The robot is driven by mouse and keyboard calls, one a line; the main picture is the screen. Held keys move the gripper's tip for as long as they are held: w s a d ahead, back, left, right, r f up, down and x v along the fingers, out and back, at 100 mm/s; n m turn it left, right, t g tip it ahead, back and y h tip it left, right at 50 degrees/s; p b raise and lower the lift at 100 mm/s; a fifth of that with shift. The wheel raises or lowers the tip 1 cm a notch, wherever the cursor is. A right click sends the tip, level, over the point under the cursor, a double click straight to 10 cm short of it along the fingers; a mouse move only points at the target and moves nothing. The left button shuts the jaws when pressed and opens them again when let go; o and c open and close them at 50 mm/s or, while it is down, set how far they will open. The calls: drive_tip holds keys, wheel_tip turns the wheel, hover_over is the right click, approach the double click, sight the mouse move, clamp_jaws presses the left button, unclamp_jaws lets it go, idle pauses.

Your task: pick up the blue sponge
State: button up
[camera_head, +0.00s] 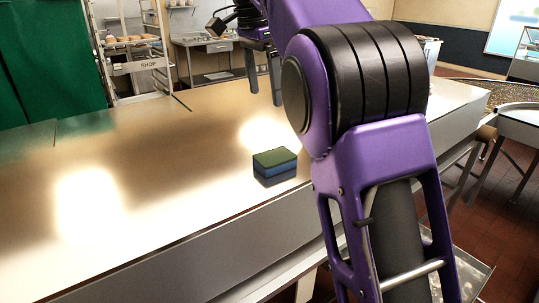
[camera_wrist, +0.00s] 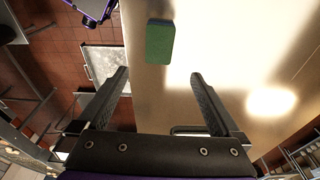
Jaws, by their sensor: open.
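The blue sponge (camera_head: 275,166) lies flat on the metal counter, near its front edge; its top is green and its sides are blue. In the wrist view the sponge (camera_wrist: 160,42) shows its green top, ahead of the fingertips and roughly midway between them. My gripper (camera_head: 264,86) is above the counter, behind the sponge in the head view, with its two fingers pointing down. In the wrist view my gripper (camera_wrist: 158,76) is open with nothing between its fingers. The sponge and the fingers are apart.
The metal counter (camera_head: 150,190) is bare around the sponge. Its front edge drops to a red tiled floor (camera_head: 500,235). Green panels (camera_head: 40,60) are at the left.

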sight(275, 156)
drive_tip(key=f, duration=0.5)
drive_tip(key=w+d+f, duration=0.1)
drive_tip(key=f, duration=0.5)
drive_tip(key=d+f, duration=0.1)
drive_tip(key=f, duration=0.5)
drive_tip(key=shift+w+d+f+b, duration=0.15)
drive_tip(key=shift+b, duration=0.15)
drive_tip(key=shift+c, duration=0.3)
drive_tip(key=c, duration=1.1)
wheel_tip(275, 156, up, 10)
drive_tip(key=shift+p, duration=0.3)
drive_tip(key=o, duration=0.8)
drive_tip(key=shift+c, duration=0.2)
drive_tip(key=c, duration=0.6)
drive_tip(key=shift+c, duration=0.2)
